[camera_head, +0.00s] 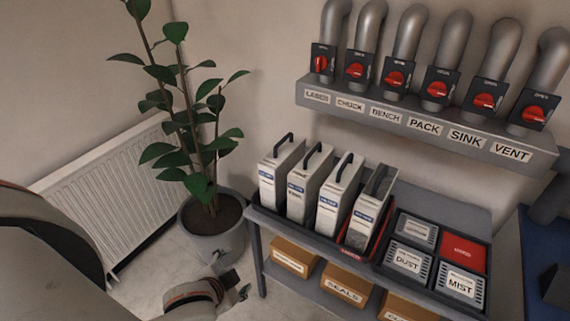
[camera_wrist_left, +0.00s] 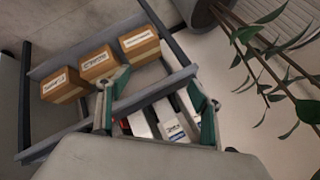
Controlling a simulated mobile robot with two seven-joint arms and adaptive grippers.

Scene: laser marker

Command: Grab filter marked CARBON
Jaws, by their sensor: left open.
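A black tray (camera_head: 383,268) on the right of the grey shelf unit holds flat filters. Two read DUST (camera_head: 407,261) and MIST (camera_head: 460,285). Behind DUST lies a grey filter (camera_head: 417,230) whose label is too small to read; I cannot tell whether it says CARBON. Several upright white filter cassettes (camera_head: 325,205) with black handles and small, unreadable labels stand left of the tray. My left gripper (camera_head: 232,288) is open and empty, low in front of the shelf's left end, apart from the filters. It also shows in the wrist view (camera_wrist_left: 158,82). My right gripper is out of view.
A red piece (camera_head: 462,252) lies in the tray. Cartons (camera_head: 345,285) sit on the lower shelf. A potted plant (camera_head: 212,235) and a radiator (camera_head: 105,190) are at left. Pipes with red-handled valves stand above a labelled ledge (camera_head: 425,125). A blue surface (camera_head: 545,265) is at right.

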